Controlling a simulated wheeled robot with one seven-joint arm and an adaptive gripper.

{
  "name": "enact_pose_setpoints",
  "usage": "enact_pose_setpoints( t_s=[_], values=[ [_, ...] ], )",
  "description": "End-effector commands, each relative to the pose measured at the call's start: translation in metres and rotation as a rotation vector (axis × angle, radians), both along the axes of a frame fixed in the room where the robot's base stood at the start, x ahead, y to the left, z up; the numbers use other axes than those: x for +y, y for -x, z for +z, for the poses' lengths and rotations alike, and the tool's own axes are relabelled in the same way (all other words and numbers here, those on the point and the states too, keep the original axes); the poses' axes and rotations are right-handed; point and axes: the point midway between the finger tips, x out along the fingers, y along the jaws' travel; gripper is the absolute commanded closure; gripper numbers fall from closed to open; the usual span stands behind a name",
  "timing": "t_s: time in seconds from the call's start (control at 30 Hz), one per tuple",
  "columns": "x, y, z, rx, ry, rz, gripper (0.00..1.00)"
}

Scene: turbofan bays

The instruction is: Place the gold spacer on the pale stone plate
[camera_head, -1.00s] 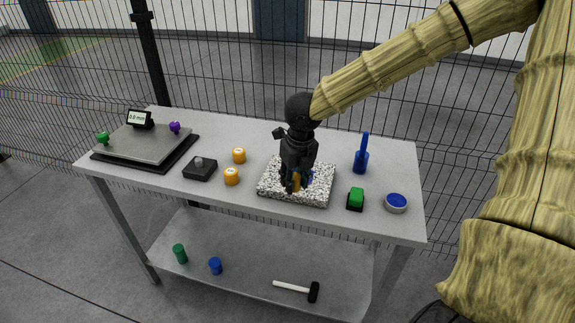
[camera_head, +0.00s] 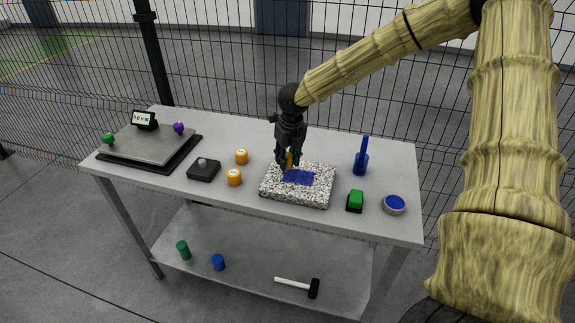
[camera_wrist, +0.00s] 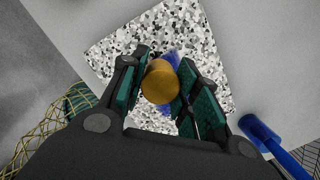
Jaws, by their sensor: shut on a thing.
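My gripper (camera_head: 288,164) is shut on the gold spacer (camera_wrist: 160,83), a short gold cylinder between the green-padded fingers in the wrist view. In the head view the spacer (camera_head: 289,159) is mostly hidden by the fingers. The pale stone plate (camera_head: 318,196) is a black-and-white speckled slab near the front middle of the table, with a blue patch (camera_head: 298,177) on top. It also shows in the wrist view (camera_wrist: 125,40). My gripper is over the plate's back-left part. I cannot tell whether the spacer touches the plate.
A blue brush-like tool (camera_head: 361,158), a green-topped block (camera_head: 355,201) and a blue-topped round tin (camera_head: 395,204) stand right.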

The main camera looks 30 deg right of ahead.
Motion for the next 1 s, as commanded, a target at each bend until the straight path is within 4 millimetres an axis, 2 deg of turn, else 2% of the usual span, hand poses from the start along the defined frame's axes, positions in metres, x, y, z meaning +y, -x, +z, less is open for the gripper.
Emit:
enact_pose_setpoints(
  t_s=[0.4,0.77,0.8,0.9,1.0],
  values=[
    [0.000,0.001,-0.033,0.001,0.001,0.000,0.98],
    [0.000,0.001,-0.036,0.000,0.000,0.001,0.98],
    [0.000,0.001,-0.037,0.000,0.000,0.001,0.67],
    [0.000,0.001,-0.036,0.000,0.000,0.001,0.49],
    [0.000,0.001,-0.036,0.000,0.000,0.001,0.47]
  ],
)
